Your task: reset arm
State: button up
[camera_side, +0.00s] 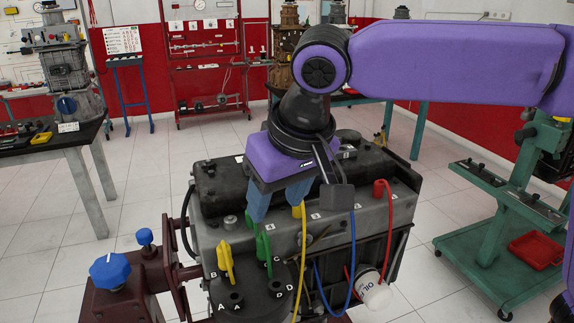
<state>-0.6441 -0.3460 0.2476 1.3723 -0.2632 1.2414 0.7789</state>
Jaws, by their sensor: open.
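My purple gripper (278,208) hangs over the grey engine (345,215) with its two blue fingers apart. Nothing is visibly held between them. The left fingertip is close to a green lead (263,245); I cannot tell whether they touch. The green lead runs to the black round cap (248,293), which is marked with letters. A yellow plug (226,264) stands at the cap's left side. A yellow lead (300,250) rises to the engine beside the right finger. A blue lead (353,250) and a red lead (389,225) hang on the right. My gripper hides part of the engine top.
A white oil filter (375,291) sticks out low on the engine. A maroon stand with a blue knob (110,271) is at front left. A green cart (490,245) with a red tray (536,250) stands at right. A grey table (75,150) is at left.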

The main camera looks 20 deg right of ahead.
jog(key=v, duration=0.6)
jog(key=shift+f, duration=0.1)
jog(key=s+d+f+n+g, duration=0.1)
jog(key=s+d+f+n, duration=0.2)
jog(key=s+d+f, duration=0.3)
jog(key=s+d+f+n+g, duration=0.1)
jog(key=s+d+f+n, duration=0.2)
jog(key=d, duration=1.4)
jog(key=s+d+f+n+g, duration=0.2)
jog(key=s+d+f+n, duration=0.1)
jog(key=s+d+f, duration=0.7)
jog(key=shift+s+d+f+n+h, duration=0.3)
jog(key=shift+d+f+h, duration=0.1)
jog(key=shift+d+f, duration=0.5)
